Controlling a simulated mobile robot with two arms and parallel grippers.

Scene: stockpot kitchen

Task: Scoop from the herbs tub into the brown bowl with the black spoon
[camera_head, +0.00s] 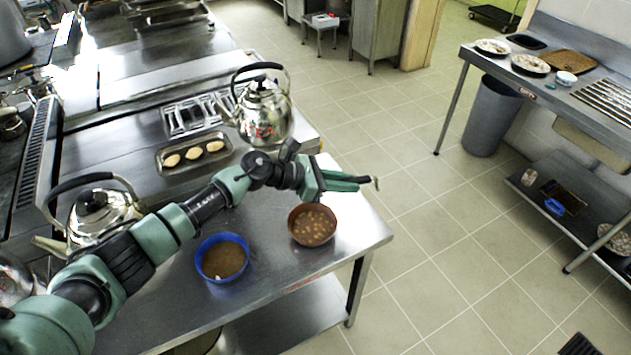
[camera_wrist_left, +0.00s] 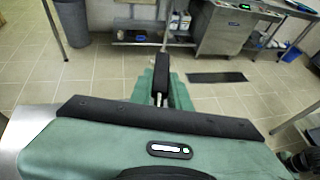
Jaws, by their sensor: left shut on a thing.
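The brown bowl (camera_head: 298,236) stands on the steel table and holds brown contents with paler lumps. A round blue tub (camera_head: 203,272) to its left holds brown stuff; no label shows, so I cannot tell if it is the herbs tub. My left gripper (camera_head: 352,183) is above and beyond the brown bowl, pointing right toward the table's edge. In the left wrist view it is shut on a black piece (camera_wrist_left: 162,72), which looks like the black spoon's handle. The spoon's bowl is not clearly visible. My right gripper is not in view.
Kettles stand at the back (camera_head: 262,112) and left (camera_head: 100,215). A tray (camera_head: 170,170) with several pale pieces lies behind my arm. The steel table's front right (camera_head: 350,245) is bare. Open floor lies to the right, before another counter (camera_head: 560,90).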

